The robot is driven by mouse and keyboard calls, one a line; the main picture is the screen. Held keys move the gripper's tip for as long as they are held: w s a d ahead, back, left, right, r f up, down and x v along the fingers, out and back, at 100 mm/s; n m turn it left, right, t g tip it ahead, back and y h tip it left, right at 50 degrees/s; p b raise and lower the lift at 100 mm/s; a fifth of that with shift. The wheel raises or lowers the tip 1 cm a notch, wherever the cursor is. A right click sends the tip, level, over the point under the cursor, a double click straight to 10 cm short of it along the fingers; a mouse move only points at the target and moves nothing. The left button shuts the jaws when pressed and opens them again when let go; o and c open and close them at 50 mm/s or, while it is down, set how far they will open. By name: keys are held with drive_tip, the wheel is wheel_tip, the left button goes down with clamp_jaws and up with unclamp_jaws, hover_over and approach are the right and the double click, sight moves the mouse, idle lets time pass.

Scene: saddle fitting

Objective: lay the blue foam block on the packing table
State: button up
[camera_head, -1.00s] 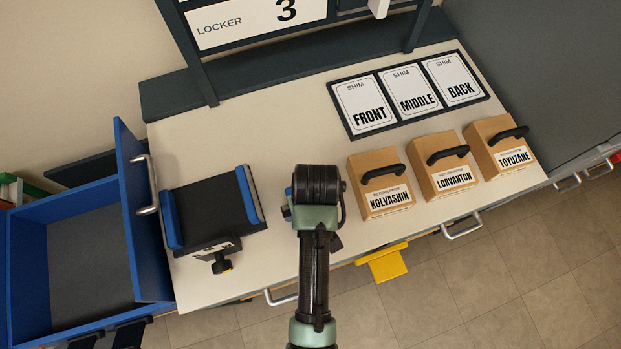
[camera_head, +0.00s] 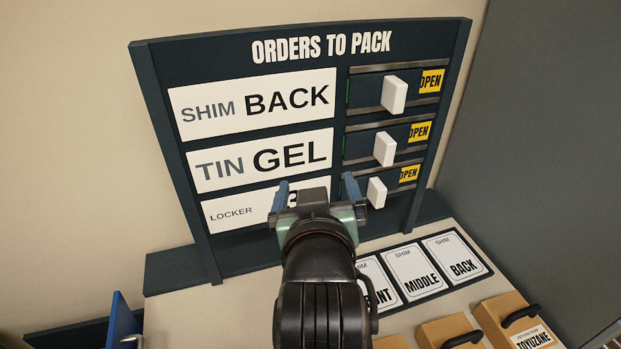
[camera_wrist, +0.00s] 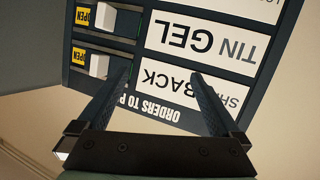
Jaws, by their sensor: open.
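I see no blue foam block in either current view. The pale table under the order board, which I take for the packing table (camera_head: 190,325), shows only in part along the bottom of the head view. My gripper (camera_head: 317,187) is raised in front of the lower part of the board, above the table. Its two blue fingers are apart with nothing between them. In the wrist view my gripper (camera_wrist: 160,76) is also open and empty, with the upside-down board beyond it.
The order board (camera_head: 320,43) has cards reading SHIM BACK, TIN GEL and a partly hidden LOCKER card. Three white sliders (camera_head: 394,94) sit beside OPEN labels. Shim cards (camera_head: 421,276) and handled cartons (camera_head: 515,320) occupy the table's right. A blue edge (camera_head: 122,320) shows lower left.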

wheel_tip(320, 180, up, 18)
drive_tip(key=s+t, duration=0.3)
drive_tip(key=t, duration=0.3)
drive_tip(key=s+r+m+t, duration=0.1)
drive_tip(key=s+r+t, duration=0.5)
drive_tip(key=s+r, duration=0.4)
wheel_tip(320, 180, up, 6)
drive_tip(key=shift+s+a+f+m+t, duration=0.15)
drive_tip(key=shift+a+f+m+t, duration=0.15)
drive_tip(key=shift+a+m, duration=0.1)
